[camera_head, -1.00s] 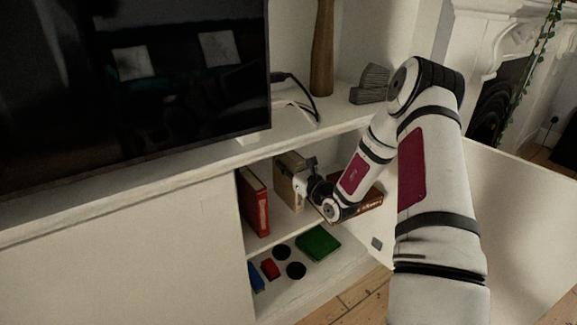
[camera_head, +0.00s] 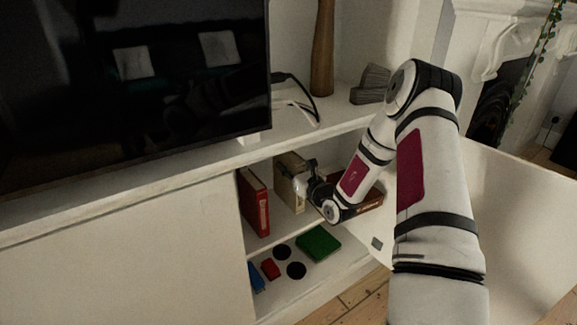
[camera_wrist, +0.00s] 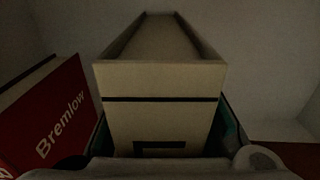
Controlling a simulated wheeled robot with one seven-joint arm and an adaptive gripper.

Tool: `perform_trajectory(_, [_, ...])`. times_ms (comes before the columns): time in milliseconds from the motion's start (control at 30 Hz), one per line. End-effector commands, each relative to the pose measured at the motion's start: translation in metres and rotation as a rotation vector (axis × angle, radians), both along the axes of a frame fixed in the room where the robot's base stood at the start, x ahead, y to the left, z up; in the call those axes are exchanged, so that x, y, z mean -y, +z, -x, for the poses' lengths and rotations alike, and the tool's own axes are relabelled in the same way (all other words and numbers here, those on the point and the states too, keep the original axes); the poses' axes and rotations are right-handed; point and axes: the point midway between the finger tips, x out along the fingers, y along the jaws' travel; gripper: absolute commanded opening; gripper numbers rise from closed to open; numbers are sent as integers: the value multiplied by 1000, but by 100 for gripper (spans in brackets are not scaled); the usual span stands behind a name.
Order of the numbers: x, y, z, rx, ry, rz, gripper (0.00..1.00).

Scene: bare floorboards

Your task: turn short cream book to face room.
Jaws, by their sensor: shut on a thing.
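The short cream book (camera_head: 289,182) stands upright on the upper shelf of the open cabinet. In the wrist view the cream book (camera_wrist: 162,85) fills the middle, with a dark band across its spine and its top edge running away from me. My gripper (camera_head: 305,177) is at the book's near right side in the head view. It is shut on the book, with parts of the fingers showing on both sides in the wrist view. The lower part of the book is hidden in the wrist view.
A red book (camera_head: 254,202) stands left of the cream book; its cover reads "Bremlow" in the wrist view (camera_wrist: 48,120). Below are a green item (camera_head: 318,243) and several small things. The open cabinet door (camera_head: 520,215) stands right.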

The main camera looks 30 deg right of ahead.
Motion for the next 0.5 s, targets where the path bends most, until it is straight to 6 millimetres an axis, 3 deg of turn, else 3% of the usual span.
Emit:
perform_trajectory(200, [0,1,-1,4,0,1,0])
perform_trajectory(233, [0,1,-1,4,0,1,36])
perform_trajectory(300, [0,1,0,4,0,1,52])
perform_trajectory(500, [0,1,0,2,0,0,53])
